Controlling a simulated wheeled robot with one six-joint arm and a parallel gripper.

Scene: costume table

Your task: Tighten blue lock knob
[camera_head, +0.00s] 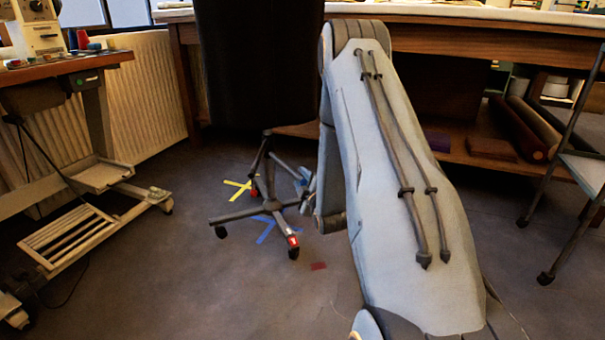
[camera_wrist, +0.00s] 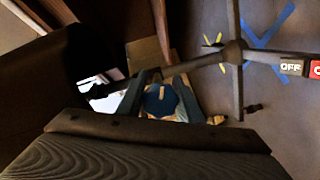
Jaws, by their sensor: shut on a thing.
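The blue lock knob (camera_wrist: 160,100) shows in the middle of the wrist view, under the dark office chair (camera_head: 258,60), close to the chair's star base (camera_wrist: 232,52). My gripper (camera_wrist: 158,106) is at the knob, with its fingers on either side of it, shut on it. In the head view my gripper (camera_head: 304,186) is small and partly hidden behind my own arm, right of the chair's column. The knob cannot be made out there. The chair base has red end labels, one reading OFF (camera_wrist: 291,67).
Yellow (camera_head: 240,187) and blue (camera_head: 264,229) tape crosses mark the floor under the chair. A sewing machine table (camera_head: 62,68) stands at left. A long wooden table (camera_head: 460,38) with a low shelf holding fabric rolls (camera_head: 520,130) is behind.

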